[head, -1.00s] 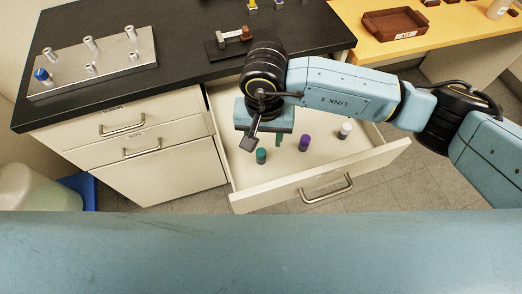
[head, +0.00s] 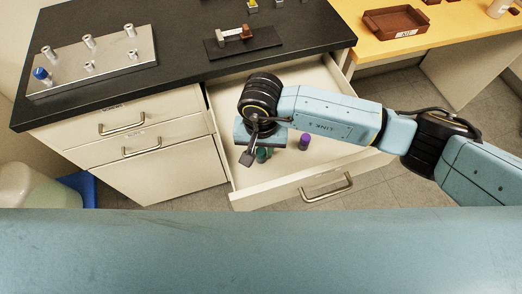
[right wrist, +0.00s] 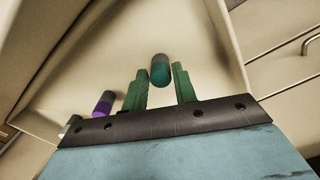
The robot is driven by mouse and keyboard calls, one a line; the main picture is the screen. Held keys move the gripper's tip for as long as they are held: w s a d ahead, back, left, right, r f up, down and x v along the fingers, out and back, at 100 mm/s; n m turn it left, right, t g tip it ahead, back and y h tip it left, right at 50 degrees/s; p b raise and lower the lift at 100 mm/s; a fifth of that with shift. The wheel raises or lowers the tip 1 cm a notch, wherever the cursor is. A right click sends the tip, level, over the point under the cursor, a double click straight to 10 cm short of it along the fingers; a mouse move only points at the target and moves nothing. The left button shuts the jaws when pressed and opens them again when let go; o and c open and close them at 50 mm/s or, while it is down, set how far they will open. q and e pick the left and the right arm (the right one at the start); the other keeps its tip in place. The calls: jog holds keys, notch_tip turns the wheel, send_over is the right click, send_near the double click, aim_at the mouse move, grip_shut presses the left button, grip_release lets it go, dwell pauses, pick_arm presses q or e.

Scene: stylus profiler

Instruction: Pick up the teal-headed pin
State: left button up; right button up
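The teal-headed pin (head: 261,157) stands in the open drawer and is partly covered by my right gripper in the head view. In the right wrist view the pin (right wrist: 160,72) shows between the tips of the two green fingers, with a teal head and a grey end. My right gripper (right wrist: 159,69) is open, with a gap on both sides of the pin; no touch shows. In the head view the right gripper (head: 264,151) is low over the drawer. My left gripper is not in view.
A purple-headed pin (head: 304,141) stands to the right in the drawer (head: 290,185); it also shows in the wrist view (right wrist: 104,103). The drawer's walls surround the gripper. A metal plate (head: 105,68) with posts and a blue-headed pin (head: 41,74) lies on the black counter (head: 180,45).

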aim_at(261, 152)
grip_shut()
notch_tip(261, 152, up, 10)
dwell(0.4)
jog(key=shift+c, duration=1)
grip_release()
grip_shut()
